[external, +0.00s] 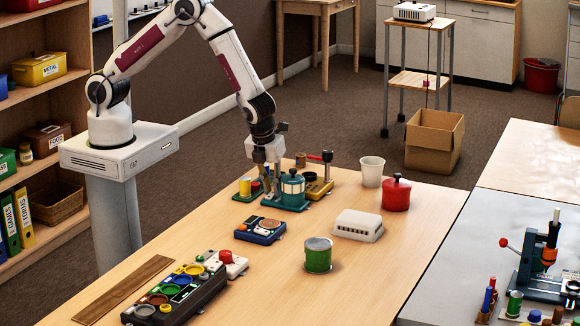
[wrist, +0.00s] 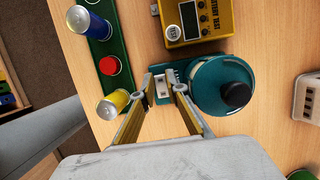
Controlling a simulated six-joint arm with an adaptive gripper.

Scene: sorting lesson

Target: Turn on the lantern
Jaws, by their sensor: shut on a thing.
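The lantern (external: 292,187) is teal with pale window panels and stands on a teal base on the wooden table. In the wrist view the lantern (wrist: 222,84) is seen from above, with a round teal top and a black knob. A small pale switch block (wrist: 163,88) sits on its base, left of the lantern body. My gripper (wrist: 164,84) is around this block, its fingertips closed on it from both sides. In the external view my gripper (external: 267,178) points down beside the lantern, its fingertips partly hidden. Whether the lantern is lit cannot be told.
A green battery board (wrist: 124,78) stands close on the left, and a yellow tester (wrist: 212,18) is just behind. A blue device (external: 260,230), white box (external: 358,225), green can (external: 318,255), red pot (external: 396,194) and white cup (external: 372,171) stand around.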

